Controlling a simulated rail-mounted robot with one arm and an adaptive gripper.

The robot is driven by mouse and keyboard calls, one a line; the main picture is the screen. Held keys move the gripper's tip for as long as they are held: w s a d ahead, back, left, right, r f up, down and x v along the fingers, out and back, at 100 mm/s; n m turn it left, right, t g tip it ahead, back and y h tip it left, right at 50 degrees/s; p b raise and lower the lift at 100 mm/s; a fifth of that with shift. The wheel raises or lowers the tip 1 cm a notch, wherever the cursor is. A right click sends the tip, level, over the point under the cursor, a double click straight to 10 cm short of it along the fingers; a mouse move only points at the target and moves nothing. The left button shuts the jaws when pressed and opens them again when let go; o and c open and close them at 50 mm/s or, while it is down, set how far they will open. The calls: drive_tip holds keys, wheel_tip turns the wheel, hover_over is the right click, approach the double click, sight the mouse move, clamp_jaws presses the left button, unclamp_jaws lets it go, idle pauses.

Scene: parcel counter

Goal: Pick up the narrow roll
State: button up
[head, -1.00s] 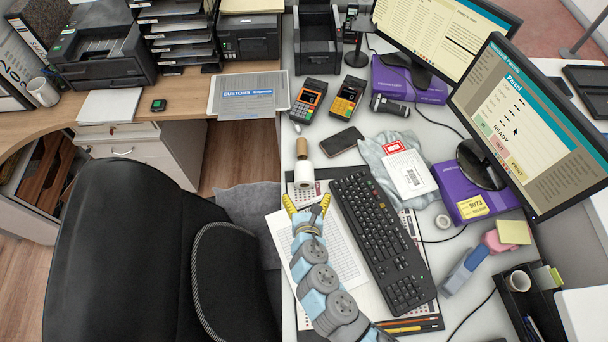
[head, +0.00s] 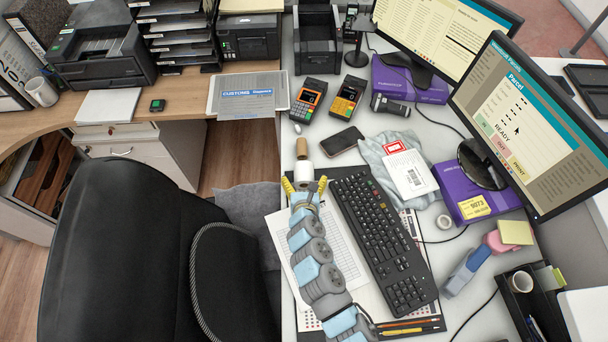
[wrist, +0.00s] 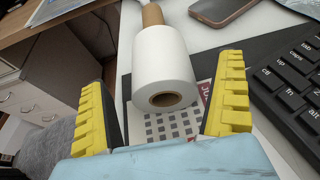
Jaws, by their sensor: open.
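A narrow white roll (head: 304,173) with a brown core sticking out of its far end lies on the desk, left of the keyboard's top corner. In the wrist view the white roll (wrist: 165,58) shows its near end and hollow core, with a printed card under or just before it. My gripper (head: 305,186) is open at its near end. In the wrist view the yellow fingers of my gripper (wrist: 163,100) stand left and right of the roll, with a gap on each side. Nothing is between them but the roll's near part.
The black keyboard (head: 383,240) lies close to the right of my gripper. A phone (head: 342,141) lies beyond the roll to the right. Two card terminals (head: 308,100) stand further back. A small tape ring (head: 443,221) lies right of the keyboard. The desk's left edge is close by.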

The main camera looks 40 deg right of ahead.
drive_tip(key=shift+x, duration=0.85)
drive_tip(key=shift+w+d+f, duration=0.2)
drive_tip(key=shift+w+d, duration=0.05)
drive_tip(key=c, duration=1.4)
